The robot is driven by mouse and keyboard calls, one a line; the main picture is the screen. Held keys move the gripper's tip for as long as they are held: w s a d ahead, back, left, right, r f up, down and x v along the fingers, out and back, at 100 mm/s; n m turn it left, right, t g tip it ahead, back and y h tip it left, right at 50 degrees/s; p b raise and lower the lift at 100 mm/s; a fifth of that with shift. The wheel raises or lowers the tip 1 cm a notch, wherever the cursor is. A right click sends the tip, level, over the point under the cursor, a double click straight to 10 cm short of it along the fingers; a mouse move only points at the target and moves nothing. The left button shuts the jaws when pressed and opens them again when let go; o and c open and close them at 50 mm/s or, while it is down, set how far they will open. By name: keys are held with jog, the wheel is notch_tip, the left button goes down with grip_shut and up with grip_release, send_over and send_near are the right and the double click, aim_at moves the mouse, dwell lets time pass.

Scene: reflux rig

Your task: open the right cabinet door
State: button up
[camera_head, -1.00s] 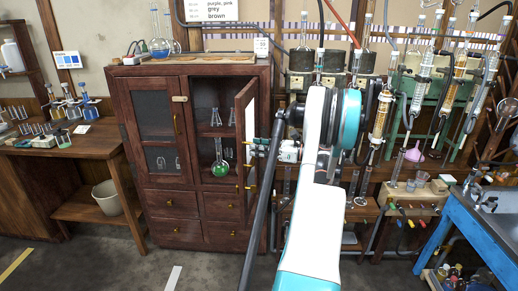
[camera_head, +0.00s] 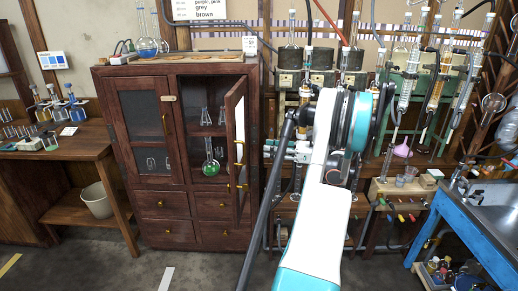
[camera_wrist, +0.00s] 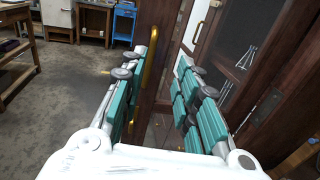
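The brown wooden cabinet (camera_head: 170,78) stands left of my arm in the head view. Its right door (camera_head: 244,205) stands swung outward, showing the shelves inside. Brass fittings show along this door, and its brass handle (camera_wrist: 150,62) shows in the wrist view beside the left finger. The left cabinet door (camera_head: 145,182) is shut. My gripper (camera_head: 278,153) is to the right of the open door. In the wrist view my gripper (camera_wrist: 168,55) has its fingers apart. Brown door wood shows between them; I cannot tell whether they touch it.
A flask with green liquid (camera_head: 211,168) stands inside the cabinet. Glassware on a rig (camera_head: 405,95) fills the right, with a blue sink bench (camera_head: 465,225) in front. A wooden side table (camera_head: 75,150) stands left. The floor before the cabinet is mostly clear.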

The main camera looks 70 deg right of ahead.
jog(key=shift+s+d, duration=0.15)
jog(key=shift+s, duration=0.55)
jog(key=shift+s+d, duration=0.1)
jog(key=shift+s, duration=0.6)
